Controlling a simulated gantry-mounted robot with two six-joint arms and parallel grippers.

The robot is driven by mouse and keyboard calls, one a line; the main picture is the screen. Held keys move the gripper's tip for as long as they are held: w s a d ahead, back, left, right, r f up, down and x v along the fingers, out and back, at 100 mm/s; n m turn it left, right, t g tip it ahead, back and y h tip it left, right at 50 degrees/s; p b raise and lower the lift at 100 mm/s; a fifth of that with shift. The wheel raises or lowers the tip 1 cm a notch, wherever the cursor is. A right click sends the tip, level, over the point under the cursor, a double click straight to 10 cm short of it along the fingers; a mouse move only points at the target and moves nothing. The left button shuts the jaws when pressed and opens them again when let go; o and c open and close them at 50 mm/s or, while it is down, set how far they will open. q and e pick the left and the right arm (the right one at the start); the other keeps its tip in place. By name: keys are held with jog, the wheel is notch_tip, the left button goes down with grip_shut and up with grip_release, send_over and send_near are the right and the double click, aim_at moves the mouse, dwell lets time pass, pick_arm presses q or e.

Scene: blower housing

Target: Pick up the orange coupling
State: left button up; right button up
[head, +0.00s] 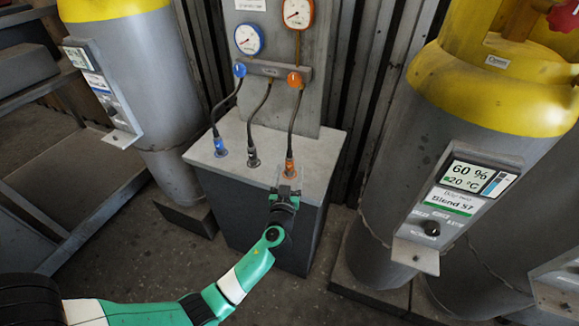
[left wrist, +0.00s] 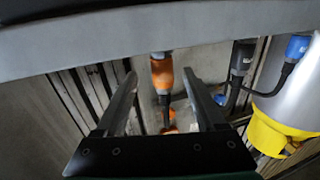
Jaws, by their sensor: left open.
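The orange coupling (head: 289,167) stands upright on the grey cabinet top (head: 232,160), near its right front part, with a dark hose rising from it. My left gripper (head: 287,187) is at the cabinet's front edge, right by the coupling, and hides its lower part in the head view. In the left wrist view the coupling (left wrist: 162,75) shows between the two spread fingers (left wrist: 160,82), with a gap on each side. The left gripper is open and empty. I cannot tell how deep the coupling sits between the fingers. My right gripper is not in view.
A blue coupling (head: 220,147) and a dark grey coupling (head: 253,158) stand left of the orange one, each with a hose. A panel with gauges (head: 298,14) rises behind. Large yellow-topped cylinders (head: 490,90) stand on both sides. Bare floor lies in front.

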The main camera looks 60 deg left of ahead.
aim_at(289, 167)
pick_arm(q)
jog(key=x, duration=0.4)
jog(key=shift+s+a+r+b, duration=0.1)
jog(key=shift+r+b, duration=0.05)
jog(key=shift+b, duration=0.15)
jog(key=shift+s, duration=0.1)
jog(key=shift+c, duration=0.7)
grip_shut()
